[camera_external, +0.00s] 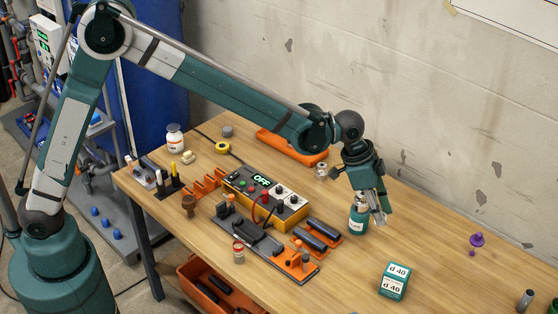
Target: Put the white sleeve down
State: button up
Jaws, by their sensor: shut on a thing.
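My gripper (371,208) points down over the right half of the wooden table, just right of the orange trays. It is shut on a small pale piece (376,203) that looks like the white sleeve; the fingers hide much of it. A teal container with a white label (356,226) stands at the left finger, overlapping it in this view. I cannot tell whether the pale piece touches the table or the container.
A yellow meter reading OFF (264,192) and a grey-and-orange fixture (262,243) lie to the left. A teal box marked d 40 (394,281) stands in front. A purple knob (477,240) is at right. The table (430,240) between them is clear.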

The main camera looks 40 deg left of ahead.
notch_tip(320, 180, up, 5)
jog(key=w+a+n+t+y, duration=0.1)
jog(key=w+a+n, duration=0.3)
jog(key=a, duration=1.2)
jog(key=w+a+n+y, duration=0.15)
jog(key=w+a, duration=0.35)
jog(key=a, duration=1)
jog(key=w+a+n+t, duration=0.1)
jog(key=w+a+n, duration=0.3)
jog(key=a, duration=1.2)
jog(key=s+a+n+y, duration=0.2)
jog(key=s+a+n, duration=0.15)
jog(key=a, duration=1.55)
jog(key=s+a+n+y, duration=0.1)
jog(key=s+a+n, duration=0.25)
jog(key=a, duration=1.45)
notch_tip(320, 180, down, 12)
jog(key=shift+s+a+r, duration=0.15)
jog(key=shift+a, duration=0.3)
jog(key=shift+m, duration=0.25)
jog(key=shift+f+b, duration=0.6)
jog(key=shift+f, duration=2.5)
